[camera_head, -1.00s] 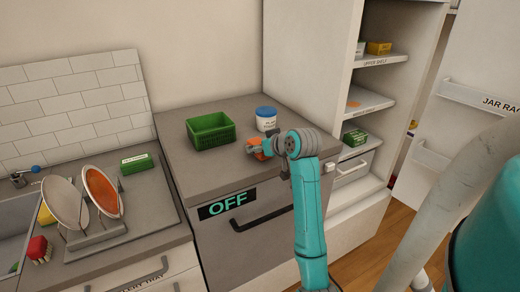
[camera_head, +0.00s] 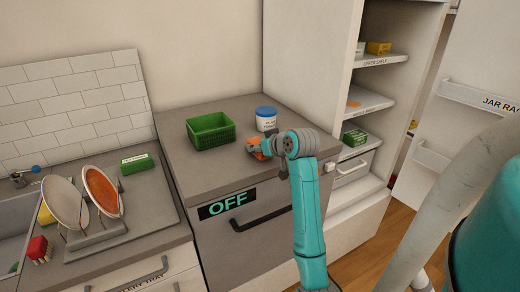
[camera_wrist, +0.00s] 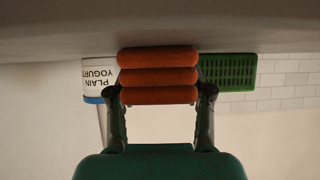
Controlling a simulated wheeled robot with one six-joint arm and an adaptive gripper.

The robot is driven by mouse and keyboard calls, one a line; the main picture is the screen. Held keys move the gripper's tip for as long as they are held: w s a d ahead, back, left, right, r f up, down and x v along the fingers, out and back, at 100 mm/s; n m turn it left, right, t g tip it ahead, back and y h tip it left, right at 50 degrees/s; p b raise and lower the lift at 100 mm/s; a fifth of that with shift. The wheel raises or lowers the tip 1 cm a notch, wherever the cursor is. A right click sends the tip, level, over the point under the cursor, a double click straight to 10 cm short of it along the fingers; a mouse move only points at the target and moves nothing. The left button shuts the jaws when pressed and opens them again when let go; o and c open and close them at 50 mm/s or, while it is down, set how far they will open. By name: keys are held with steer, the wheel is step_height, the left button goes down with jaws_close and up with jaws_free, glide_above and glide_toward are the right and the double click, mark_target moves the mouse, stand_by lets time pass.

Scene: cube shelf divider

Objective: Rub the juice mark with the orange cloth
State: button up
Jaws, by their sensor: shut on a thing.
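The orange cloth (camera_wrist: 158,77) is a folded or rolled bundle held between the two fingers of my gripper (camera_wrist: 160,95) in the wrist view. In the head view the cloth (camera_head: 258,153) shows as a small orange patch at my gripper (camera_head: 254,147), low over the grey counter top (camera_head: 205,170) or touching it; I cannot tell which. My gripper is shut on the cloth.
A green basket (camera_head: 211,131) stands behind and left of my gripper. A white yogurt tub with a blue lid (camera_head: 266,118) stands just behind it. Open shelves (camera_head: 385,60) rise to the right. The counter's front left is clear. A dish rack (camera_head: 98,238) stands at the left.

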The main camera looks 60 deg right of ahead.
steer(key=shift+r, duration=3)
